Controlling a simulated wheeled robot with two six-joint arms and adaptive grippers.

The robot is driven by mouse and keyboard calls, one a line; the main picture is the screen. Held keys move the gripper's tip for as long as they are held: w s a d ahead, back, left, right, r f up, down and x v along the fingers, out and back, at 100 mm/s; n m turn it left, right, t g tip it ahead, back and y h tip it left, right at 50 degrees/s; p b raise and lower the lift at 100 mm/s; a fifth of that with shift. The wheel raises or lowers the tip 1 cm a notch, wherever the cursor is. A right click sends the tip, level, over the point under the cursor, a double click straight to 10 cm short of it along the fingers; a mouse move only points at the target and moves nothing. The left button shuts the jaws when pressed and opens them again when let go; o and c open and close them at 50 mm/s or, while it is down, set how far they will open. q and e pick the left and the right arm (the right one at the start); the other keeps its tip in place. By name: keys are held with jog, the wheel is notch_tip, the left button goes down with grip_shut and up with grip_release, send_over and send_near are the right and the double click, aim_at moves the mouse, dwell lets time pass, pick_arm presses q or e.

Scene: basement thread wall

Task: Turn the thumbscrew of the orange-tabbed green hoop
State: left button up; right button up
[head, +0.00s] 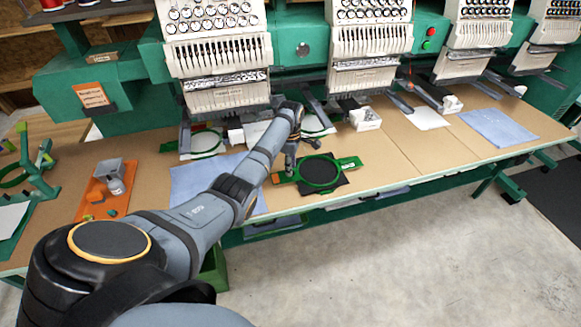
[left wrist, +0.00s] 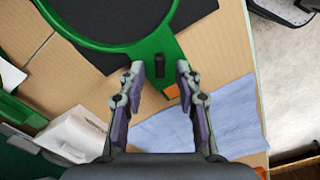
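The green hoop (head: 341,163) lies on the table with dark fabric (head: 320,171) in its ring and an orange tab (head: 276,178) at its left end. In the left wrist view the hoop (left wrist: 136,49) fills the top, with its black thumbscrew (left wrist: 159,66) on the green neck and the orange tab (left wrist: 172,91) just below. My left gripper (head: 290,162) points down over that neck. In the wrist view my left gripper (left wrist: 159,72) is open, one finger on each side of the thumbscrew with a gap to both. My right gripper is not in view.
Blue cloth (head: 192,180) lies left of the hoop, and another blue cloth (head: 498,128) at the right. An orange tray (head: 92,205) with small items sits at the left. Embroidery heads (head: 216,55) hang behind.

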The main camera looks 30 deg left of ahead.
pick_arm(q)
jog(key=shift+f, duration=0.7)
grip_shut()
jog(key=shift+r, duration=0.1)
